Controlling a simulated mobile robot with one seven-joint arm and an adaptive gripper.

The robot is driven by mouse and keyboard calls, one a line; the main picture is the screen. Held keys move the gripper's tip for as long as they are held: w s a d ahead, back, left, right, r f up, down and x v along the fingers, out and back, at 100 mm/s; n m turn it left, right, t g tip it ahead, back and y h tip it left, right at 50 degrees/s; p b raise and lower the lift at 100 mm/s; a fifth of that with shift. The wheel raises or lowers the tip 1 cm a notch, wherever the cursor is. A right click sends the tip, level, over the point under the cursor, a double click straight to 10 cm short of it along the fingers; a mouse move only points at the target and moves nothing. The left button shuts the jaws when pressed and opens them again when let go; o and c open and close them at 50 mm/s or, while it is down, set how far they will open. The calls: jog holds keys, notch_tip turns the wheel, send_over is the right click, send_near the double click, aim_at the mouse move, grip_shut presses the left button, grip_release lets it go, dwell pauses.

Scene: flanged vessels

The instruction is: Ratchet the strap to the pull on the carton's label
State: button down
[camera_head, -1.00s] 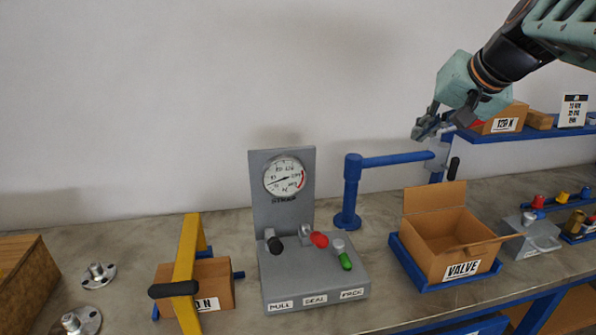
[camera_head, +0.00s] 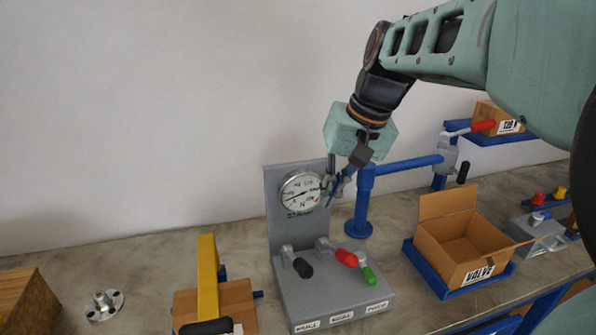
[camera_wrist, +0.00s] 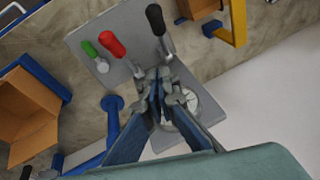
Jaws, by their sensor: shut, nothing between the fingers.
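A grey stand (camera_head: 281,215) carries a round gauge (camera_head: 300,193) with a needle and a red arc; its numbers are too small to read. Its base has black (camera_head: 302,267), red (camera_head: 346,258) and green (camera_head: 368,275) handled levers above small labels, the leftmost seeming to read PULL. A carton (camera_head: 240,298) stands left of it under a yellow bar (camera_head: 207,275); its label is mostly hidden. Another carton (camera_head: 487,115) on the shelf has a small label. My gripper (camera_head: 330,196) is shut and empty before the gauge's right edge. The wrist view shows the black lever (camera_wrist: 155,20) beyond my fingertips (camera_wrist: 160,75).
A blue post (camera_head: 357,200) with a side arm stands right of the gauge, bearing a fitting with red and black handles. An open VALVE carton (camera_head: 455,255) sits in a blue tray. A flanged fitting (camera_head: 103,304) and a wooden box (camera_head: 25,300) are at left.

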jog(key=shift+s+a+f, duration=0.15)
jog(key=shift+s+a, duration=0.05)
jog(key=shift+a, duration=0.25)
send_over(303, 260)
jog(key=w+d, duration=0.2)
notch_tip(303, 260, down, 9)
jog(key=s+f, duration=0.1)
jog(key=a+f, duration=0.1)
jog(key=shift+s+f+p, duration=0.4)
jog(key=shift+s+f, duration=0.3)
jog(key=shift+f, duration=0.2)
jog(key=shift+f, duration=0.15)
